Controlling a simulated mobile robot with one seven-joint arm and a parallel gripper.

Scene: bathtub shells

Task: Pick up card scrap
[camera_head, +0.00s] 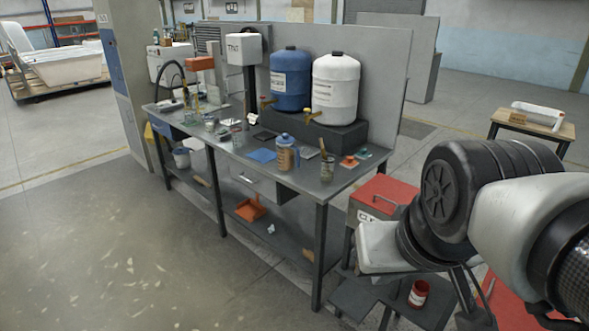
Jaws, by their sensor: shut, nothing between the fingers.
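I cannot single out the card scrap for certain. A small tan piece (201,181) lies on the bench's lower shelf at the left, and a brownish piece (306,254) shows at that shelf's right end; both are too small to identify. My arm reaches in from the right edge. My gripper (382,258) shows as a pale hand at the end of the black wrist, in front of a red box and right of the bench. It is shut and empty; its fingertips are hard to make out. Both tan pieces are well to its left.
The grey workbench (226,163) carries a blue drum (290,82), a white drum (335,92), a brown bottle (285,154) and several small jars. An orange dustpan (250,208) lies on its lower shelf. A red box (390,191) stands right. Floor at left front is clear.

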